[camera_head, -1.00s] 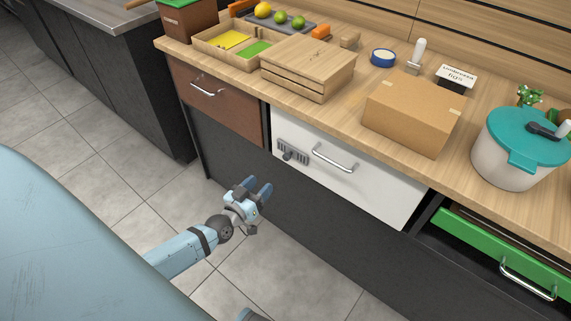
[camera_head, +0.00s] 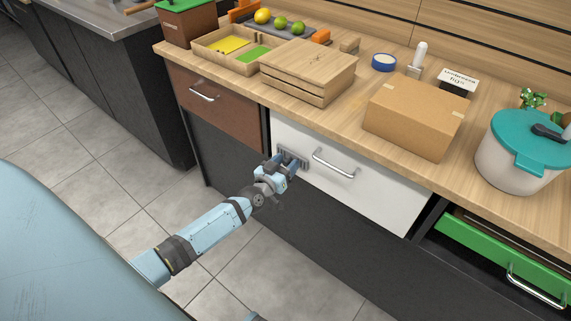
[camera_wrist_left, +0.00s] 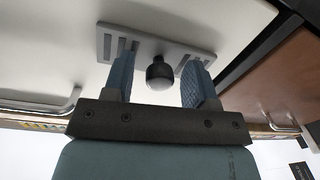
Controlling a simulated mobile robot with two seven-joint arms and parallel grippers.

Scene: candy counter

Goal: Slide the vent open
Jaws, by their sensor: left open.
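The vent is a grey slotted plate (camera_head: 294,158) on the left part of the white drawer front. In the left wrist view the vent plate (camera_wrist_left: 189,49) carries a dark round knob (camera_wrist_left: 159,74). My left gripper (camera_head: 283,165) is at the vent and covers part of it in the head view. In the left wrist view its two blue fingers (camera_wrist_left: 160,85) are apart, one on each side of the knob, with gaps showing between them and it. The knob is hidden behind the gripper in the head view. My right gripper is not in view.
The white drawer (camera_head: 375,189) has a metal handle (camera_head: 333,165) to the right of the vent. A brown drawer (camera_head: 222,108) is at left and an open green drawer (camera_head: 495,254) at right. A cardboard box (camera_head: 418,115) and wooden crate (camera_head: 308,74) stand on the counter above.

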